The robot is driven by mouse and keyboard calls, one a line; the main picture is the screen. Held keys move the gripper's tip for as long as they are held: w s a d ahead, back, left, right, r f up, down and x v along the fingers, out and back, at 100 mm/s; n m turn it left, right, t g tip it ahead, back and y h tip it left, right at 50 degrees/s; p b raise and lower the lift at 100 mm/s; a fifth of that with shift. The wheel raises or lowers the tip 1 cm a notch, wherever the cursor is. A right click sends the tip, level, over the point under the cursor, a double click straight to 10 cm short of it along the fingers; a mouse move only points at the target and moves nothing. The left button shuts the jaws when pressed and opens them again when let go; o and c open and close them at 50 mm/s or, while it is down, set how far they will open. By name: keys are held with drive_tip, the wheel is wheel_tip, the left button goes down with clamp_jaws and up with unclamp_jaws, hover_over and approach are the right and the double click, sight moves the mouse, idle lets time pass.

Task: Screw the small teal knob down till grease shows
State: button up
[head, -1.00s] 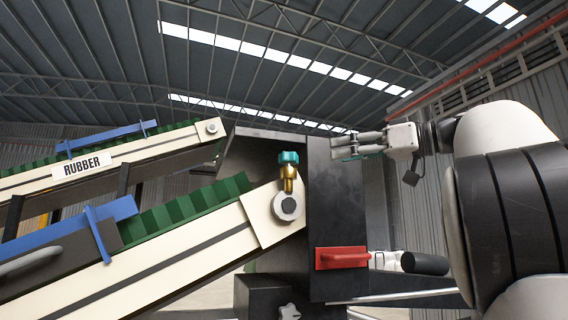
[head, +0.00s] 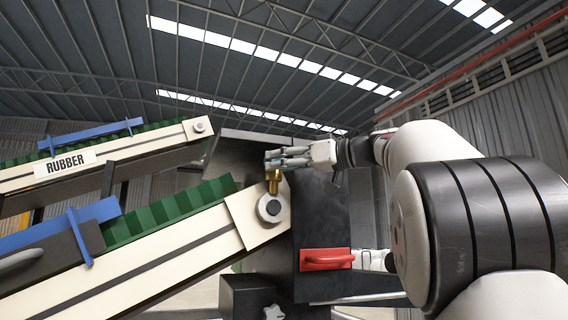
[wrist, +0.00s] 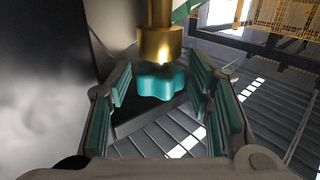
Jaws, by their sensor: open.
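The small teal knob (wrist: 162,83) has a lobed rim and sits on a brass fitting, which shows in the wrist view (wrist: 160,45) and in the head view (head: 273,183). The fitting stands on the end of the lower conveyor, above a round bearing (head: 271,208). My gripper (wrist: 164,92) is open, with its teal-padded fingers on either side of the knob and gaps left on both sides. In the head view my gripper (head: 284,158) is at the top of the fitting, and its fingers largely hide the knob. I cannot make out any grease.
A dark housing (head: 320,215) stands close behind and right of the fitting, with a red handle (head: 326,259) on it. The lower conveyor (head: 160,262) slopes down left. Another conveyor with a RUBBER sign (head: 68,163) lies behind it.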

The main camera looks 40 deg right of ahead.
drive_tip(key=c, duration=0.9)
drive_tip(key=shift+a+m+h+b, duration=0.15)
drive_tip(key=shift+m+h+b, duration=0.15)
drive_tip(key=shift+h+b, duration=0.35)
drive_tip(key=a+m+g+h+b, duration=0.1)
drive_tip(key=m+g+h, duration=0.2)
drive_tip(key=m+h, duration=0.2)
drive_tip(key=w+a+m+g+h+b, duration=0.1)
drive_tip(key=m+g+h, duration=0.2)
drive_tip(key=m+h, duration=0.3)
drive_tip(key=a+m+g+h+b, duration=0.1)
drive_tip(key=m+g+h+b, duration=0.1)
drive_tip(key=m+h, duration=0.4)
drive_tip(key=shift+w+a+g+h, duration=0.15)
drive_tip(key=shift+g+h, duration=0.1)
drive_tip(key=shift+h, duration=1.05)
drive_tip(key=shift+w+g+h, duration=0.1)
drive_tip(key=shift+g+h, duration=0.15)
drive_tip(key=shift+h, duration=1)
drive_tip(key=shift+f+m+g+h+p, duration=0.1)
drive_tip(key=shift+m+g+h+p, duration=0.35)
drive_tip(key=shift+m+g, duration=0.4)
